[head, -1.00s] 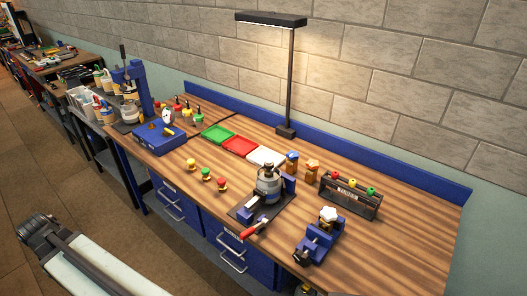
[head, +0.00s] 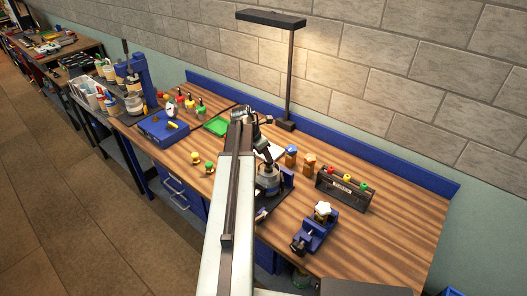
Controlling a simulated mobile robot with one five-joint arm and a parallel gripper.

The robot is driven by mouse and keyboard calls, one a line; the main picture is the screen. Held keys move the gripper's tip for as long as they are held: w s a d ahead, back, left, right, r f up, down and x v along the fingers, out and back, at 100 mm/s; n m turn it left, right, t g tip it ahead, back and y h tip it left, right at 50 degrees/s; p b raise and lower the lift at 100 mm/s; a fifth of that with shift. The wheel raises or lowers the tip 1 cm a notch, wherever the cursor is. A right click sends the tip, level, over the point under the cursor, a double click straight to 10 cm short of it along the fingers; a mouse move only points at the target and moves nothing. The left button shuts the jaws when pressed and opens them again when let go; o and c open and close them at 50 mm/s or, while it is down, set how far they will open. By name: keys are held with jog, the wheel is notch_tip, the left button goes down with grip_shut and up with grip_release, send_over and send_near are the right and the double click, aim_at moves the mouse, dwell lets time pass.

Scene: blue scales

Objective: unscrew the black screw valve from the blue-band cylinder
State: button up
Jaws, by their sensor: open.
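The blue-band cylinder (head: 269,184) stands upright in its clamp fixture on the wooden bench, partly covered by my arm. My arm reaches over the bench from the front, and my gripper (head: 268,161) points down just above the cylinder's top. The gripper is open. The black screw valve on top cannot be made out behind the dark gripper. I cannot tell whether the fingers are around it or only above it.
The lamp post (head: 290,80) rises behind. Small knobs (head: 196,158) and a blue case (head: 164,130) are left.

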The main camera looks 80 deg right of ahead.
aim_at(269, 165)
jog(key=b+x, duration=0.7)
jog(key=shift+w+f, duration=0.15)
jog(key=shift+f, duration=0.05)
jog(key=shift+s+d+f, duration=0.1)
jog(key=shift+s+f, duration=0.1)
jog(key=shift+f, duration=0.1)
jog(key=shift+r, duration=0.1)
grip_shut()
jog(key=n+t, duration=0.1)
jog(key=n, duration=0.2)
jog(key=shift+h, duration=0.4)
jog(key=n+t, duration=0.1)
jog(key=n, duration=0.3)
jog(key=shift+t, duration=0.3)
jog(key=shift+o, duration=1.6)
grip_release()
